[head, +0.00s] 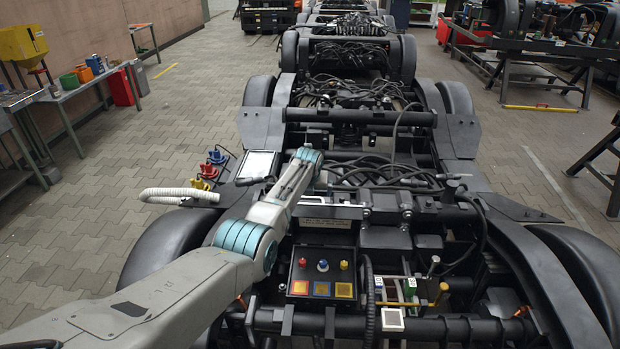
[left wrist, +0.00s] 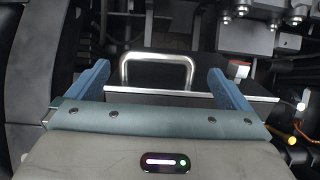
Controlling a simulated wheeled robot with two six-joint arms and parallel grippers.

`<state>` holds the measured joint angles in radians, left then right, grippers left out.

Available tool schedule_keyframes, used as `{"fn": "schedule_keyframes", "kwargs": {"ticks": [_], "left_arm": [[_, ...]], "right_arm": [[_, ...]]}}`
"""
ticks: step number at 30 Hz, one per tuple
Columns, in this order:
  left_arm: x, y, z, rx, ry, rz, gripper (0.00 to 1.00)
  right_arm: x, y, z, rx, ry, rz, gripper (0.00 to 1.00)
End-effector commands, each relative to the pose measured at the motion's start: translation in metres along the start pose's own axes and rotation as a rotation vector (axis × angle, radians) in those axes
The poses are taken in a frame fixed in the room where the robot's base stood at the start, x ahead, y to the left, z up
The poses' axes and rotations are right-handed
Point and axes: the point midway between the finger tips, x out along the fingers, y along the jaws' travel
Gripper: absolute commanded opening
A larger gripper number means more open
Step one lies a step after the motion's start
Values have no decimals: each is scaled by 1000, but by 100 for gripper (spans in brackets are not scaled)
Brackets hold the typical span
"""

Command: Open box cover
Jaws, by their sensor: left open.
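In the left wrist view, a bright metal U-shaped handle (left wrist: 157,57) stands on a flat black box cover (left wrist: 158,77) with a silver front edge. The cover looks shut. My left gripper (left wrist: 158,69) is open, with one blue finger on each side of the handle and a gap to both. I cannot tell whether the fingertips are level with the handle. In the head view, my left arm reaches over the near bogie. A dark box front with a pale label (head: 326,223) shows beside it. My left fingers cannot be made out there. My right gripper is not in view.
A button panel (head: 322,271) with coloured knobs sits in front. A tablet-like screen (head: 258,165) and coloured plugs (head: 211,171) are at the left. Cables (head: 375,172) and bars crowd the bogie. A white-red block (left wrist: 238,69) stands right of the right finger.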

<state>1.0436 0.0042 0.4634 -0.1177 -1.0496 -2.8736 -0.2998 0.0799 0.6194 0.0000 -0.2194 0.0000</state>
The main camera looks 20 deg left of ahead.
Motion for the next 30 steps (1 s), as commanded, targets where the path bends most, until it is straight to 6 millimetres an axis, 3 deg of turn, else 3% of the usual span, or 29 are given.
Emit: {"fn": "schedule_keyframes", "kwargs": {"ticks": [9,30], "left_arm": [[-24,-1,1,0,-3,-1,100],[-27,0,1,1,-1,-1,100]], "right_arm": [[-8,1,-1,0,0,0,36],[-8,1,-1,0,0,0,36]]}}
